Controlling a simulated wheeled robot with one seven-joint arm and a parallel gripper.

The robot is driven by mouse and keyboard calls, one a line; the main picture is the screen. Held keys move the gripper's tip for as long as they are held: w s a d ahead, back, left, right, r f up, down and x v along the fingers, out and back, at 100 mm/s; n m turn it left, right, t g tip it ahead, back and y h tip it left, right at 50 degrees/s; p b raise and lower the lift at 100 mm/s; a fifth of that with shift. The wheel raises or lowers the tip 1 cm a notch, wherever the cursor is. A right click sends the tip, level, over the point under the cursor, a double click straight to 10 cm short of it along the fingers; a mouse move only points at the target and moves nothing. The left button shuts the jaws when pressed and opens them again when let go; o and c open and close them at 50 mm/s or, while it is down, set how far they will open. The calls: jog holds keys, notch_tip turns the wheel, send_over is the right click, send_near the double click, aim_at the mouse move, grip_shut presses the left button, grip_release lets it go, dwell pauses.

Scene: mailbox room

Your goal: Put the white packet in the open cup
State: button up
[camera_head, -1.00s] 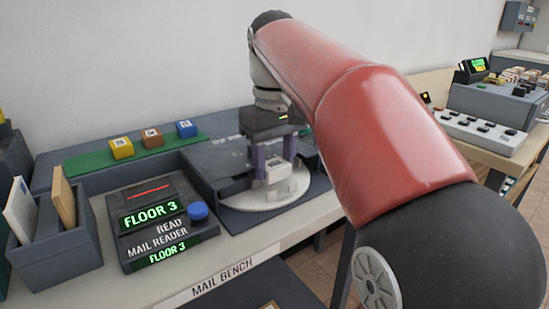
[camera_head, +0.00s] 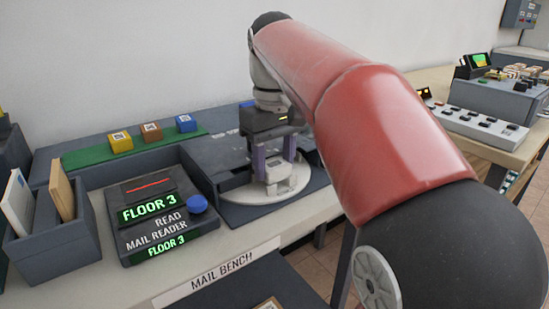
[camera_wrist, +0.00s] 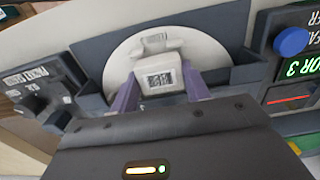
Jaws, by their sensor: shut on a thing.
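The white packet (camera_wrist: 159,78) is a small white block with a dark square code on its face. My gripper (camera_head: 273,166) is shut on it, with a purple finger on each side. The packet (camera_head: 276,168) hangs over a pale round turntable (camera_head: 298,187). A small white holder (camera_wrist: 155,42) stands on the turntable just beyond the packet in the wrist view; it may be the open cup, but its opening is not clear. In the head view, the packet and fingers partly hide this area, and I cannot tell whether the packet touches the holder.
The turntable sits in a dark grey housing (camera_head: 208,150). A mail reader (camera_head: 155,215) with a blue button (camera_head: 197,204) stands to its left. Yellow, brown and blue blocks rest on a green strip (camera_head: 85,160) behind. A letter box (camera_head: 65,245) is at far left.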

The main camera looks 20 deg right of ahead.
jog(key=shift+f+b, duration=0.45)
jog(key=shift+f, duration=0.35)
jog(key=o, duration=1.1)
jog(key=shift+o, duration=0.7)
jog(key=shift+o, duration=0.7)
